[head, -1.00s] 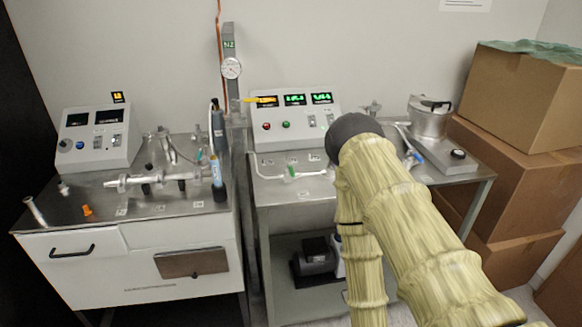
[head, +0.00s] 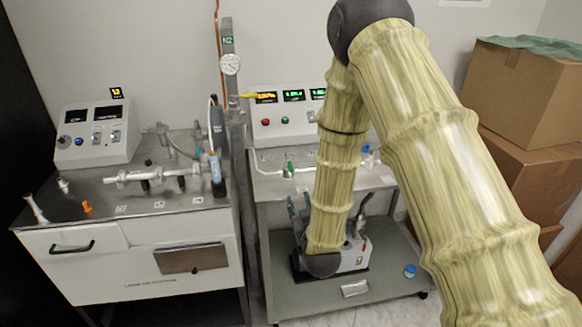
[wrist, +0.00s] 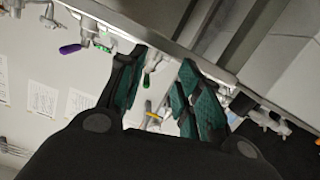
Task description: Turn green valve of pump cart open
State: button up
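The green valve (head: 290,168) sits on white piping on top of the pump cart (head: 265,188) in the head view. My gripper (head: 300,206) is below and in front of the cart top, with teal fingertips pointing up, apart from the valve. In the wrist view my gripper (wrist: 160,60) is open and empty. A green handle (wrist: 147,80) shows between its fingers there, farther off. Another green handle (wrist: 103,47) and a purple handle (wrist: 70,48) lie to the left. I cannot tell which green handle is the cart's valve.
A control box (head: 262,125) with green displays stands at the back of the cart. A pump (head: 352,262) and a blue-capped item (head: 410,271) are on the lower shelf. Another bench (head: 60,210) with valves stands left. Cardboard boxes (head: 525,90) are stacked right.

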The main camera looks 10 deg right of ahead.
jog(key=t, duration=0.2)
send_near(290, 164)
jog(key=w+p, duration=0.3)
jog(key=w, duration=0.6)
jog(key=shift+w+d+f, duration=0.1)
jog(key=shift+w+f, duration=0.05)
jog(key=shift+w, duration=0.05)
grip_shut()
